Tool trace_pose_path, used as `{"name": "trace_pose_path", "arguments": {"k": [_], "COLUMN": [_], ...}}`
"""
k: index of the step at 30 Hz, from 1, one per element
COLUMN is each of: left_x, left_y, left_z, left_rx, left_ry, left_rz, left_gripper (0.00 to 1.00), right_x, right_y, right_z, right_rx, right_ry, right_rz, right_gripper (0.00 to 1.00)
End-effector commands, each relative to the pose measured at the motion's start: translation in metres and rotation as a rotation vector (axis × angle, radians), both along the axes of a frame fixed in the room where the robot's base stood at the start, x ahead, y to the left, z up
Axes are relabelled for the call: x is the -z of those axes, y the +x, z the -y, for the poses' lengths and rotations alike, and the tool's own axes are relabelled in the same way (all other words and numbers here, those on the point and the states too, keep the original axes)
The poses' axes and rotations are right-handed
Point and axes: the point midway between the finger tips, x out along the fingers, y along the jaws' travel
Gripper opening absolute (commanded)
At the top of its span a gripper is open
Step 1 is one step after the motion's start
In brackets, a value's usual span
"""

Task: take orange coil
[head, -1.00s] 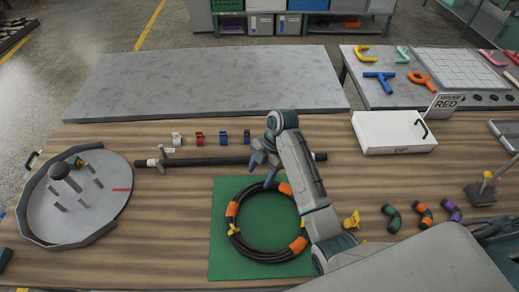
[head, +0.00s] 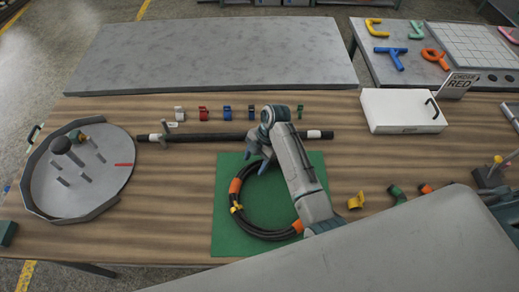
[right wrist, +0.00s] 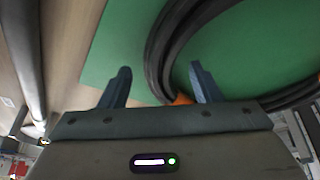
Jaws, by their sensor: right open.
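The coil (head: 247,226) is a round of black hose with orange bands and yellow ties, lying flat on a green mat (head: 228,167). My right arm covers its right part. My right gripper (head: 256,161) is open and empty at the coil's far edge. In the right wrist view, the black hose (right wrist: 160,50) runs between the two fingertips (right wrist: 160,72) in the picture, nearer the right finger. An orange band (right wrist: 182,98) shows beside that finger. I cannot tell how high the fingers are above the hose. My left gripper is not in view.
A black bar (head: 213,136) lies just beyond the mat, with several small coloured clips (head: 227,113) behind it. A round grey tray (head: 110,190) with pegs stands left. A white box (head: 403,110) is at right. A yellow fitting (head: 356,201) lies right of the mat.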

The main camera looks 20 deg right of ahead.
Motion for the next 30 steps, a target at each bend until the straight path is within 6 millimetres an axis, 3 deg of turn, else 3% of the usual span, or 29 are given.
{"name": "trace_pose_path", "arguments": {"k": [6, 14, 23, 24, 25, 30], "left_x": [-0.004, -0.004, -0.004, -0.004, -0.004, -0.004], "left_y": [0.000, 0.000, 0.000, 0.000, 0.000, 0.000], "left_z": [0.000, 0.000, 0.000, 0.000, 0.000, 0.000], "left_rx": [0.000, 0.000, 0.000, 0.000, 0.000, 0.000], "left_ry": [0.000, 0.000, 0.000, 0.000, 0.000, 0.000], "left_rz": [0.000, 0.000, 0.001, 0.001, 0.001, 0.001], "left_gripper": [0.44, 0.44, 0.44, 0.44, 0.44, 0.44], "right_x": [0.013, 0.014, 0.014, 0.014, 0.014, 0.014], "right_y": [-0.002, -0.002, -0.002, -0.002, -0.002, -0.002], "right_z": [-0.005, -0.006, -0.005, -0.005, -0.005, -0.005], "right_rx": [0.001, 0.000, 0.000, 0.000, 0.000, 0.000], "right_ry": [-0.001, -0.001, -0.001, -0.001, -0.001, -0.001], "right_rz": [0.000, 0.000, 0.000, 0.000, 0.000, 0.000], "right_gripper": [0.58, 0.58, 0.01, 0.00, 0.30, 0.00]}}
